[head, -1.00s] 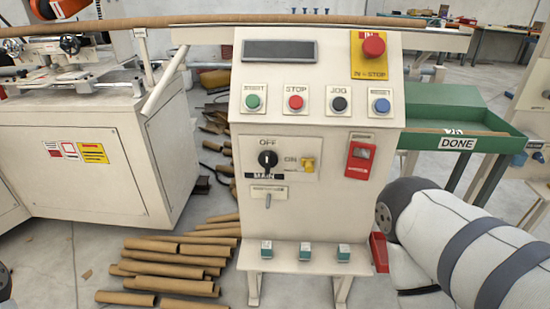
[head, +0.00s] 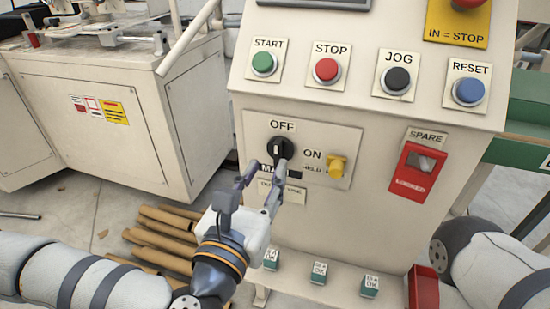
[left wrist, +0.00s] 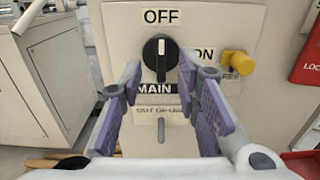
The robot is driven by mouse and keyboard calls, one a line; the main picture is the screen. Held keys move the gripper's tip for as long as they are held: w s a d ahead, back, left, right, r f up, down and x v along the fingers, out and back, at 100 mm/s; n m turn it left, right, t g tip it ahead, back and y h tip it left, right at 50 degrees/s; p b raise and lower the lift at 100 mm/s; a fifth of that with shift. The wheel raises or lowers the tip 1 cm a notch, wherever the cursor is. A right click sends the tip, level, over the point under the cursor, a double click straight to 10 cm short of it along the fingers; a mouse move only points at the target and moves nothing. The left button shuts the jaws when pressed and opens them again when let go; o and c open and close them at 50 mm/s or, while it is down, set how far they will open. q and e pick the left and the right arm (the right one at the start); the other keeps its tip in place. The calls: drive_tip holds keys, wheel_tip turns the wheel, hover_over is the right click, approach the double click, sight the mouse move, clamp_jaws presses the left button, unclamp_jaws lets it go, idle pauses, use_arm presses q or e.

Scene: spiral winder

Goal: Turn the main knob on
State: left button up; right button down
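The main knob (head: 280,150) is a round black dial on the panel, with its white mark pointing up at OFF. It also shows in the left wrist view (left wrist: 160,58), with ON to its right and MAIN below. My left gripper (head: 261,178) is open and empty in front of the panel, just below the knob. In the left wrist view its two purple-padded fingers stand left and right of the knob's lower part. I cannot tell whether they touch it. My right gripper is out of view; only part of my right arm shows.
A yellow piece (head: 338,167) sticks out right of the knob by ON. Green START (head: 264,63), red STOP, black JOG and blue RESET buttons sit above. A red SPARE box (head: 415,172) is at right. A small lever (left wrist: 161,132) lies below the knob.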

sight(279, 158)
use_arm(q)
drive_tip(key=x, duration=0.4)
drive_tip(key=shift+w+d, duration=0.15)
drive_tip(key=shift+w, duration=0.15)
clamp_jaws()
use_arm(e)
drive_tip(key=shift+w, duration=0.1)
